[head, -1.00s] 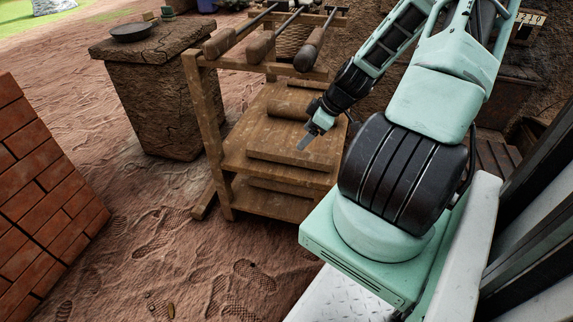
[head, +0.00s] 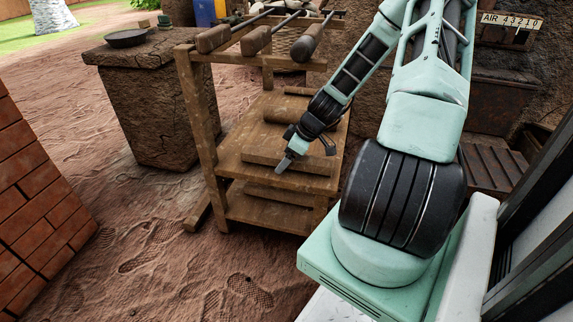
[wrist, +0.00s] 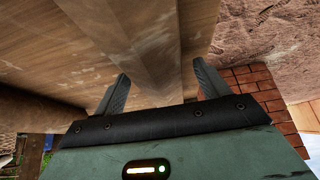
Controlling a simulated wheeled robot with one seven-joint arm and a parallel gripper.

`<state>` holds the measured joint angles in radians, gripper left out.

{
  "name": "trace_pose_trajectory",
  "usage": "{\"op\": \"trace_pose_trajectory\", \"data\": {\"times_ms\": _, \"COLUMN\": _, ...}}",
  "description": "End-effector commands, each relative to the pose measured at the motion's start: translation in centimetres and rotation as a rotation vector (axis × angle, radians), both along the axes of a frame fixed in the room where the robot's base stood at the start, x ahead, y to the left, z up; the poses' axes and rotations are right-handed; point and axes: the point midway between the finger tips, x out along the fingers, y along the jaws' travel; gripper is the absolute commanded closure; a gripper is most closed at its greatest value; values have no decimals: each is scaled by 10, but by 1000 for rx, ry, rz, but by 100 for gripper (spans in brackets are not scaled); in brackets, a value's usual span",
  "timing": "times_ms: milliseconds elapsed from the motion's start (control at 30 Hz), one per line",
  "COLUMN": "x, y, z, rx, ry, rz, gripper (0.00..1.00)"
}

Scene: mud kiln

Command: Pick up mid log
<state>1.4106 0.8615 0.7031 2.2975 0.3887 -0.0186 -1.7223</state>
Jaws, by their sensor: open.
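Several wooden pieces lie on the rack's upper shelf (head: 228,165). A flat plank (head: 262,160) is at its front, a log (head: 290,113) lies behind it, and another piece (head: 298,91) is farther back. I cannot tell for sure which is the mid log. My gripper (head: 284,165) is over the front plank, pointing down and left. It also shows in the wrist view (wrist: 160,92), jaws apart and empty-looking, with a long wooden piece (wrist: 152,45) running up from between the fingers. Whether they touch it is unclear. My arm hides the shelf's right part.
The rack's post (head: 203,140) and the long-handled tools (head: 258,38) on top flank the shelf. A lower shelf (head: 265,212) sits below. A clay pedestal with a dark bowl (head: 126,38) stands left, a brick wall (head: 40,190) nearer. Open dirt lies between.

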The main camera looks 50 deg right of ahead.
Motion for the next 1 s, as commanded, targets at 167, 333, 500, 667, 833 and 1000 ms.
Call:
{"op": "trace_pose_trajectory", "data": {"times_ms": 167, "x": 0, "y": 0, "z": 1, "rx": 0, "ry": 0, "rz": 0, "gripper": 34}}
{"op": "trace_pose_trajectory", "data": {"times_ms": 333, "x": 0, "y": 0, "z": 1, "rx": 0, "ry": 0, "rz": 0, "gripper": 81}}
{"op": "trace_pose_trajectory", "data": {"times_ms": 500, "x": 0, "y": 0, "z": 1, "rx": 0, "ry": 0, "rz": 1, "gripper": 88}}
{"op": "trace_pose_trajectory", "data": {"times_ms": 667, "x": 0, "y": 0, "z": 3, "rx": -1, "ry": -1, "rz": 0, "gripper": 88}}
{"op": "trace_pose_trajectory", "data": {"times_ms": 833, "x": 0, "y": 0, "z": 13, "rx": -2, "ry": -1, "rz": 2, "gripper": 88}}
{"op": "trace_pose_trajectory", "data": {"times_ms": 1000, "x": 0, "y": 0, "z": 32, "rx": -2, "ry": -1, "rz": 1, "gripper": 88}}
